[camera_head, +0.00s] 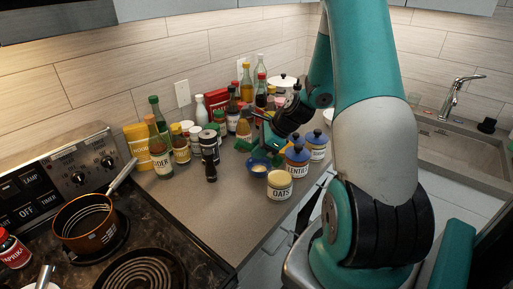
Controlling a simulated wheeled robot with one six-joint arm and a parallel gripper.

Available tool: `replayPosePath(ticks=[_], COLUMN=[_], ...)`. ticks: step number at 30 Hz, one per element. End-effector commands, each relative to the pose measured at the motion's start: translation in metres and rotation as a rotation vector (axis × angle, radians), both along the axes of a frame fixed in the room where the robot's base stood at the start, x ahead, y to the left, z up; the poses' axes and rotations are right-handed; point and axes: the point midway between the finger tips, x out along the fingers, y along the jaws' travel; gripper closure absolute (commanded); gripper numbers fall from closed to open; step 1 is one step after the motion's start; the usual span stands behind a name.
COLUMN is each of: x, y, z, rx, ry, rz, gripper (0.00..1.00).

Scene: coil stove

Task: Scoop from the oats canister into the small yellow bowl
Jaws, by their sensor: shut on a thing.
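The oats canister (279,187) is a cream jar labelled OATS near the counter's right edge. Its top looks pale, without a blue lid like its neighbours. A small blue bowl (256,168) with a paler patch inside stands just behind it to the left. I cannot make out a clearly yellow bowl. My gripper (263,127) is above and behind the blue bowl, reaching in from the right. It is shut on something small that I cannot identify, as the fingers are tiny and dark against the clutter.
Blue-lidded canisters, one labelled LENTILS (297,165), stand right of the bowl. Bottles and jars crowd the back, with a dark grinder (210,168) in front. A pot (86,222) sits on the stove at left. The front counter (222,215) is clear. The sink is at right.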

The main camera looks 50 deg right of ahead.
Motion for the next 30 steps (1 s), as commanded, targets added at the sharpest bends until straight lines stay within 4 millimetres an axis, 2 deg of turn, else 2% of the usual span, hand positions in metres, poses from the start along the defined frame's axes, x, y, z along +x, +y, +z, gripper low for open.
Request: replayPosePath(ticks=[1, 18, 30], x=[-0.001, -0.011, -0.010], y=[-0.002, -0.014, -0.013], z=[-0.007, -0.040, -0.065], rx=[0.000, -0.001, -0.001], ry=[0.000, -0.001, 0.000], rz=[-0.001, -0.006, -0.004], gripper=[1.00, 1.00, 1.00])
